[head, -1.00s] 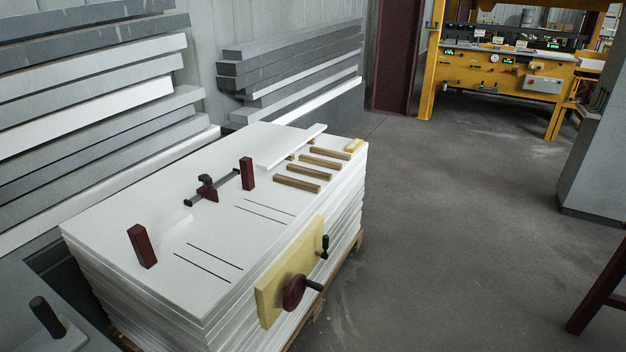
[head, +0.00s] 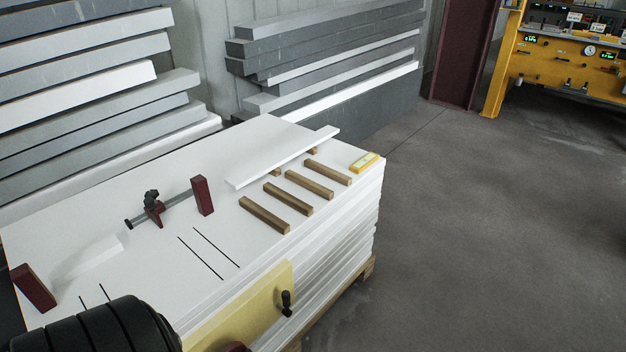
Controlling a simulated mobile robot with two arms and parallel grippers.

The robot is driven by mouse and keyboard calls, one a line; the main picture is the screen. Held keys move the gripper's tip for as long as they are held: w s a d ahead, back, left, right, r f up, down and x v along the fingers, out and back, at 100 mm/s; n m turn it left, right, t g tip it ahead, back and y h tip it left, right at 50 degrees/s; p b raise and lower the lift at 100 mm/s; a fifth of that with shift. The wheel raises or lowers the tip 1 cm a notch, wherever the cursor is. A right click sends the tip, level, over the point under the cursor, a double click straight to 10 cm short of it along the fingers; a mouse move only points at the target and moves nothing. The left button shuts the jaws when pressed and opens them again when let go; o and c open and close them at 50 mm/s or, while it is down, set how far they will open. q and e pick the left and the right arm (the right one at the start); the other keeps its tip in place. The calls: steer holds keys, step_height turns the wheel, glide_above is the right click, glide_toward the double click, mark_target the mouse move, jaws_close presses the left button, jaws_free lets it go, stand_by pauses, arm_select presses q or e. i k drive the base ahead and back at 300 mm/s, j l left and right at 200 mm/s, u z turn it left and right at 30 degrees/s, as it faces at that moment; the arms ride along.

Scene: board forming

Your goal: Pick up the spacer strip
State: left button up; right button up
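Several brown wooden spacer strips lie side by side on top of the white board stack (head: 150,250), toward its far right. A black rounded part, apparently of my own arm, covers the bottom left corner. Neither gripper's fingers can be seen.
A yellow item (head: 365,162) lies at the far right corner. A yellow panel (head: 245,312) with a handle is on the front side. Floor at right is clear.

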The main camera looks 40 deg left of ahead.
mark_target(280, 226)
steer(key=i+l+u, duration=0.1)
steer(key=i+u, duration=0.25)
steer(key=i, duration=0.2)
steer(key=i+l+u, duration=0.35)
steer(key=i, duration=0.15)
steer(key=j, duration=0.1)
